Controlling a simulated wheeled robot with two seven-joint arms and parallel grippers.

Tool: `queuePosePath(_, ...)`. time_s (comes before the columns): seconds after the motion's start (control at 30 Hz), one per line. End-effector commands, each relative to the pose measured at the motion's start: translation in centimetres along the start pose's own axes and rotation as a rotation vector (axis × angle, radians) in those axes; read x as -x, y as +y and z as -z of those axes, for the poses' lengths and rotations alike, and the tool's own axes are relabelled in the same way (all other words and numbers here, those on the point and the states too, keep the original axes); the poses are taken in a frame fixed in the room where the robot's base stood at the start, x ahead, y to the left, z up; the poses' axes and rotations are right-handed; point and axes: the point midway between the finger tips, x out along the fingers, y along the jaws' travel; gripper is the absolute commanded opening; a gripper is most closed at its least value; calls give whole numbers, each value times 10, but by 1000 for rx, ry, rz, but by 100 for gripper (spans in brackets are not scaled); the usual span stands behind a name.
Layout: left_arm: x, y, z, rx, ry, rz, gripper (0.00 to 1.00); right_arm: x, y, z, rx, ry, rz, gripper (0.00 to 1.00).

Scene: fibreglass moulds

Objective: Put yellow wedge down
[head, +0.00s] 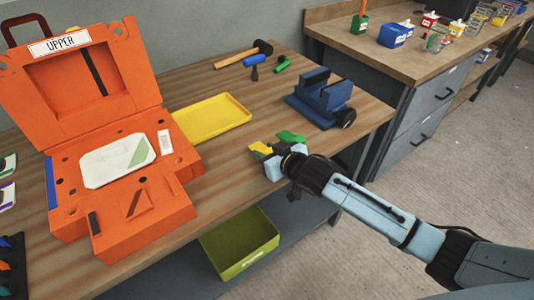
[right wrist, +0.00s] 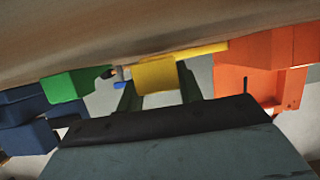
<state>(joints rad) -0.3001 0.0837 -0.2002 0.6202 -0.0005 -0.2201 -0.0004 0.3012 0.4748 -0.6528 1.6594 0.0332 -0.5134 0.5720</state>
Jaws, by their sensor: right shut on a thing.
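The yellow wedge (head: 261,148) shows at the tip of my right gripper (head: 272,157), over the front part of the wooden bench. In the right wrist view the wedge (right wrist: 155,75) sits between the two dark fingers of my right gripper (right wrist: 159,88), which is shut on it. The head view does not show clearly whether the wedge touches the bench top. A green wedge (head: 291,137) lies just beyond the gripper, and it also shows to the left in the right wrist view (right wrist: 62,86). My left gripper is out of view.
A yellow tray (head: 212,117) lies left of the gripper, beside the open orange mould (head: 180,186) labelled UPPER. A blue vise (head: 322,103) stands to the right. A mallet (head: 241,49) and smaller tools lie behind. A green bin (head: 240,240) is below the bench (head: 237,168).

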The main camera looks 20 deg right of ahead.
Motion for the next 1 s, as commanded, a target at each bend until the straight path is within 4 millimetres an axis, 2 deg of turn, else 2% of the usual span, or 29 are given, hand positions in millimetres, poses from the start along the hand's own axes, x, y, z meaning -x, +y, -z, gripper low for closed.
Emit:
queuePosePath(0.47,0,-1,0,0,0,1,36,-4,0,-8,0,3,0,14)
queuePosePath(0.5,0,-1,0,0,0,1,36,-4,0,-9,1,2,0,37)
queuePosePath(0.67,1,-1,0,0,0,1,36,-4,0,-8,1,2,0,58)
queuePosePath(1.0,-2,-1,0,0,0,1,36,-4,1,-9,2,3,0,58)
